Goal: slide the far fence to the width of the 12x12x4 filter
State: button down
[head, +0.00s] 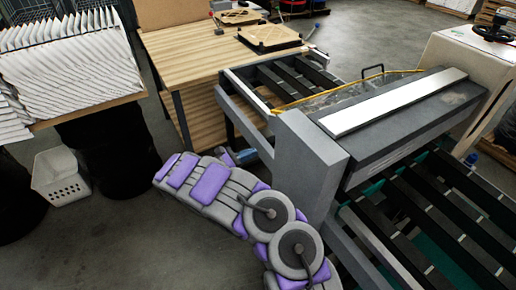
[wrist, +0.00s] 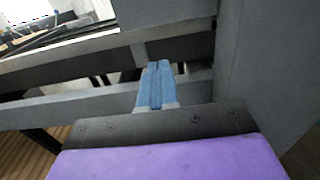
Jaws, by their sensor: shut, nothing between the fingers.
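My gripper (wrist: 155,88) is shut and empty; its blue fingers lie together in the wrist view, in front of a grey machine frame. In the head view the gripper (head: 246,156) is partly hidden, low beside the machine's grey post (head: 310,150). Whether the fingers touch the frame I cannot tell. A pale rail (head: 246,94) runs along the left side of the slatted infeed; I cannot tell whether it is the far fence. A square, tan-topped piece with a dark rim (head: 270,36) lies on the wooden table (head: 185,50); no size label is readable.
The grey machine head (head: 400,125) with a pale top plate spans the conveyor. Dark slats (head: 430,220) lie at lower right. A black loop handle (head: 373,69) stands behind. A white basket (head: 60,178) and pleated stack (head: 70,75) are at left.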

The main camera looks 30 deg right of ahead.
jog(key=w+a+n+p, duration=0.1)
jog(key=w+n+p, duration=0.2)
jog(key=w+n, duration=1.05)
jog(key=s+d+n+b, duration=0.1)
jog(key=d, duration=0.3)
jog(key=s+d+n+b, duration=0.1)
jog(key=d+n, duration=0.1)
jog(key=d, duration=0.3)
jog(key=s+d+n, duration=0.1)
jog(key=s+d, duration=0.1)
jog(key=d, duration=0.2)
jog(key=shift+d+r+n+b, duration=0.1)
jog(key=shift+d+n+b, duration=0.15)
jog(key=shift+d+b, duration=0.15)
jog(key=shift+d+p, duration=0.4)
jog(key=shift+d, duration=1.9)
jog(key=shift+w+a, duration=0.1)
